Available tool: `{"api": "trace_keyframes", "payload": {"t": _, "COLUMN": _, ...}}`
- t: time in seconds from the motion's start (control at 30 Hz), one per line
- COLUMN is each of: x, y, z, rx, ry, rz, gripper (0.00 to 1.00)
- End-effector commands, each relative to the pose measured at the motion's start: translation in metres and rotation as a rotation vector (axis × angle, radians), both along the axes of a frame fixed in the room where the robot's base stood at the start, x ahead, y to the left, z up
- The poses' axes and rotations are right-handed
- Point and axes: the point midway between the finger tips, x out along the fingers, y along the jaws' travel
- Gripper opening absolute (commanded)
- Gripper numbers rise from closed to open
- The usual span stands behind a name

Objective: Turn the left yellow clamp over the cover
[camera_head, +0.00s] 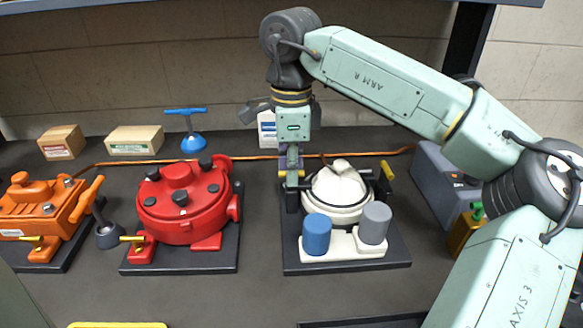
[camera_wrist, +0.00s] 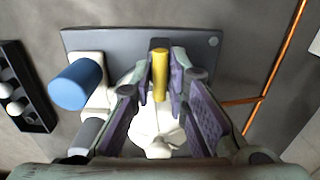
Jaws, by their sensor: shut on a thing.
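A white device with a domed cover (camera_head: 340,183) stands on a dark base plate (camera_head: 345,266). The cover also shows in the wrist view (camera_wrist: 140,132), partly hidden by my fingers. My gripper (camera_head: 291,180) points down at the left edge of the device. In the wrist view my gripper (camera_wrist: 160,72) is shut on the left yellow clamp (camera_wrist: 160,62), a short yellow bar between its fingertips. In the head view my gripper mostly hides this clamp. The right yellow clamp (camera_head: 387,170) stands at the device's right side.
A blue cylinder (camera_head: 316,234) and a grey cylinder (camera_head: 374,222) stand at the device's front. A red motor (camera_head: 182,210) stands to the left, and an orange motor (camera_head: 40,205) farther left. A grey box (camera_head: 443,180) is at the right. An orange cable (camera_head: 250,160) runs behind.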

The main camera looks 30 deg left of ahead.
Motion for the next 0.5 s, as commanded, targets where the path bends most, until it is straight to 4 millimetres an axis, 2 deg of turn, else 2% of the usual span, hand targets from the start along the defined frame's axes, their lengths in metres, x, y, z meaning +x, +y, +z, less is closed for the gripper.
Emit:
{"api": "trace_keyframes", "payload": {"t": 0.07, "x": -0.0001, "y": 0.0006, "z": 0.0007, "rx": 0.002, "ry": -0.001, "rz": 0.001, "gripper": 0.00}}
{"api": "trace_keyframes", "payload": {"t": 0.1, "x": -0.0001, "y": 0.0006, "z": 0.0007, "rx": 0.002, "ry": -0.001, "rz": 0.001, "gripper": 0.16}}
{"api": "trace_keyframes", "payload": {"t": 0.37, "x": 0.0000, "y": 0.0002, "z": 0.0003, "rx": 0.001, "ry": -0.001, "rz": 0.000, "gripper": 0.34}}
{"api": "trace_keyframes", "payload": {"t": 0.5, "x": -0.0001, "y": 0.0001, "z": 0.0002, "rx": 0.000, "ry": 0.000, "rz": 0.000, "gripper": 0.35}}
